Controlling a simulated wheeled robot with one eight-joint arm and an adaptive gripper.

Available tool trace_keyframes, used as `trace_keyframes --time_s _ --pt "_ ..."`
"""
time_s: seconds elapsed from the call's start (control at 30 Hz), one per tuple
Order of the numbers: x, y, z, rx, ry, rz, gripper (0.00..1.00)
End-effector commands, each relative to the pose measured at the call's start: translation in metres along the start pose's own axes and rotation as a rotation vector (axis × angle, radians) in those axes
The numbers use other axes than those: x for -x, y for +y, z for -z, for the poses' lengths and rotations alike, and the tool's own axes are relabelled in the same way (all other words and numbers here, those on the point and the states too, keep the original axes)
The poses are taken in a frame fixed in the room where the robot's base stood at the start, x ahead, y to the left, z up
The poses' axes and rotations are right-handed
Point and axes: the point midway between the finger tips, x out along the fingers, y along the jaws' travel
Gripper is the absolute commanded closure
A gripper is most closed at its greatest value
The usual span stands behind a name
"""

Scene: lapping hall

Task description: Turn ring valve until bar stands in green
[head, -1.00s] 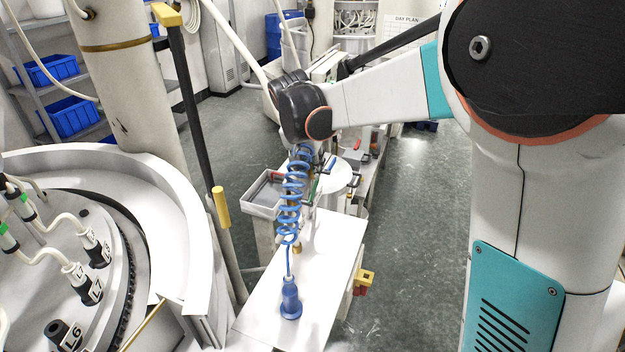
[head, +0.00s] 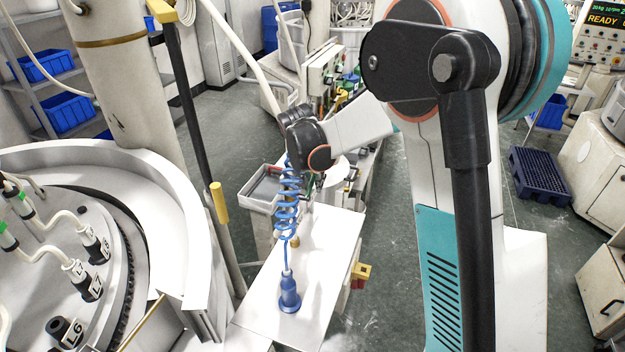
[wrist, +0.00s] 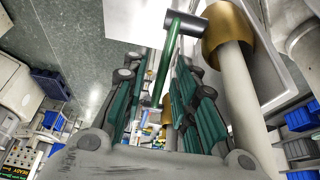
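A green lever (wrist: 166,62) with a grey cylindrical hub shows in the wrist view. Its hub meets a brass collar (wrist: 228,32) on a white pipe (wrist: 243,110); this looks like the ring valve, though I cannot be sure. My gripper (wrist: 158,62) is open, its teal fingers apart on either side of the lever. The lever's lower part lies between the fingers in the picture; I cannot tell whether either finger touches it. In the head view my wrist and a blue coiled hose hide most of the gripper and valve. I cannot make out a bar or green zone.
The blue coiled hose (head: 287,205) runs down to a blue fitting on a white bench (head: 325,240). A grey tray (head: 262,190) sits beside it. The round lapping machine (head: 185,215) fills the left. A dark blue crate (head: 540,175) stands on the floor at right.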

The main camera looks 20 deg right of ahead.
Motion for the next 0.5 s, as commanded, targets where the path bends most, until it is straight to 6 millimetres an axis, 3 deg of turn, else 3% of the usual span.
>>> trace_keyframes --time_s 0.03,0.1,0.5 --pt "0.0001 0.0000 0.0000 0.000 0.000 0.000 0.87" --pt "0.0002 0.0000 0.0000 0.000 0.000 0.000 1.00" --pt "0.0020 -0.0005 -0.0044 0.003 0.081 0.000 1.00"
